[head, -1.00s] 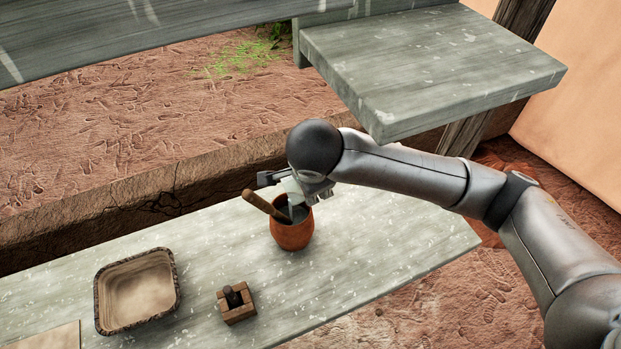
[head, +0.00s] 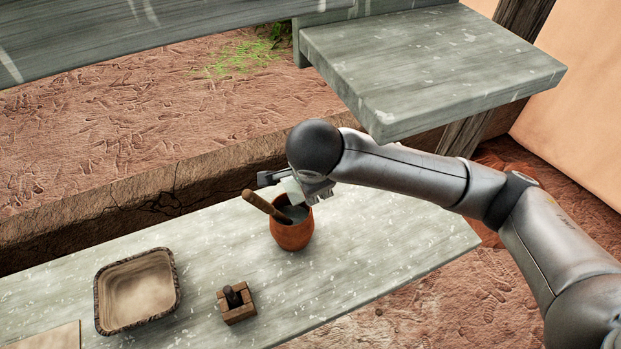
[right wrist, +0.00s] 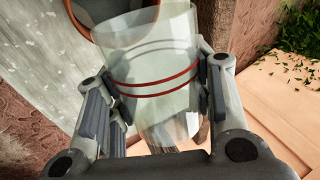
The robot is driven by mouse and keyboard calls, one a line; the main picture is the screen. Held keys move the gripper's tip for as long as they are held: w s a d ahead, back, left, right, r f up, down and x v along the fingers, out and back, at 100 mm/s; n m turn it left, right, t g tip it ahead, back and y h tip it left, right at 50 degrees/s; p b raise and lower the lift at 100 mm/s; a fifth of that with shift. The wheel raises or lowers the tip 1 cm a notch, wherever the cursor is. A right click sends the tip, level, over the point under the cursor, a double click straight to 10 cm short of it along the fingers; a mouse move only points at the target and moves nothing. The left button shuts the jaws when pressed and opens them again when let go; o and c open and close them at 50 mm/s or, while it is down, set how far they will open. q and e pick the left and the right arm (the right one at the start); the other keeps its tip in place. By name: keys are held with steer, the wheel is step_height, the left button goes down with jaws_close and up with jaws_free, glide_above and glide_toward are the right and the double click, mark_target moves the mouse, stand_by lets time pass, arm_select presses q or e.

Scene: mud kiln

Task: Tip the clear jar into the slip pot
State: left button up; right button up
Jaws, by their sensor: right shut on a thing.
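The clear jar (right wrist: 150,55) has two red bands. My right gripper (right wrist: 160,100) is shut on it, with a finger on each side. In the head view the jar (head: 291,191) is a small pale patch at my right gripper (head: 300,187), mostly hidden behind the hand. It is tilted over the slip pot (head: 291,236), an orange clay pot upright on the bench with greyish slip inside. A wooden handle (head: 262,204) leans out of the pot. The pot's rim (right wrist: 76,18) shows behind the jar in the right wrist view. My left gripper is out of view.
The grey bench (head: 200,255) also holds a square dish (head: 137,291) and a small wooden block piece (head: 237,303) with a dark knob. A raised shelf (head: 430,65) is behind my right arm. The bench right of the pot is clear.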

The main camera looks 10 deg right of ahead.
steer(key=shift+r+p, duration=0.95)
steer(key=shift+r, duration=1.6)
